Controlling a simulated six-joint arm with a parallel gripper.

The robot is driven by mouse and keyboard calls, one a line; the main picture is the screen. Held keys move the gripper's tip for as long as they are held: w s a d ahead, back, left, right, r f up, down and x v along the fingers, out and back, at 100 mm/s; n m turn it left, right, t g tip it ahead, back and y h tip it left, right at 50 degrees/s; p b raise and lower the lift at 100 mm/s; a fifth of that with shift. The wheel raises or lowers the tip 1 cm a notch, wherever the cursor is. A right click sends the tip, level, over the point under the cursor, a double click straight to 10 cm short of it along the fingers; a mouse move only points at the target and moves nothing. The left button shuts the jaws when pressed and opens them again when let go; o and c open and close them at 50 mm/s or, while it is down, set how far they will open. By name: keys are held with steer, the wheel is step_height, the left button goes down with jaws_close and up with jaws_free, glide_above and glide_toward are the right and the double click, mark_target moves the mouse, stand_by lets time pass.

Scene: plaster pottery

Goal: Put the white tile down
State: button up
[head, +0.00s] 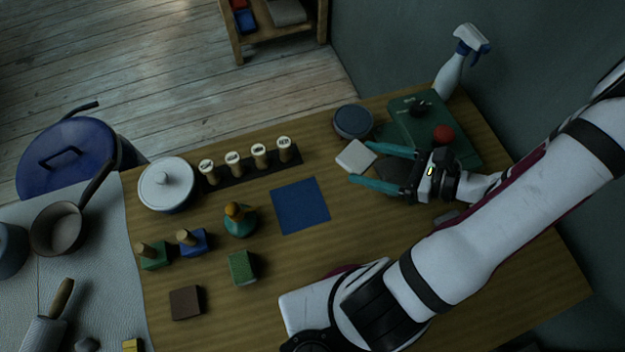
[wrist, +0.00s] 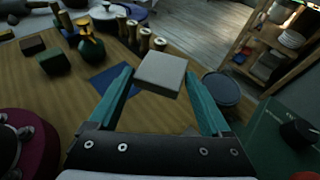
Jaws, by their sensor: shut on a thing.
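The white tile (head: 355,156) is between the tips of my gripper (head: 362,165) in the head view. In the wrist view the tile (wrist: 161,73) sits between the two teal fingers of my gripper (wrist: 162,88), which is shut on it. The tile appears held above the wooden table. A flat blue square (head: 300,205) lies on the table to the left of and below the tile in the head view. In the wrist view the blue square (wrist: 104,80) is partly hidden behind the left finger.
A dark round lidded container (head: 353,122) stands just beyond the tile. A green device with a red knob (head: 444,134) is right of my gripper.

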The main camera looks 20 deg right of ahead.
steer(key=s+a+n+g+y, duration=0.2)
steer(key=s+n+g+y, duration=0.1)
steer(key=s+g, duration=0.15)
glide_above(312, 208)
steer(key=shift+t, duration=0.45)
steer(key=f, duration=0.7)
steer(key=shift+s+d, duration=0.15)
steer(key=shift+d, duration=0.05)
steer(key=shift+h, duration=0.3)
steer(key=shift+a+f, duration=0.2)
steer(key=shift+f, duration=2)
steer(key=shift+f, duration=0.1)
steer(key=o, duration=1.4)
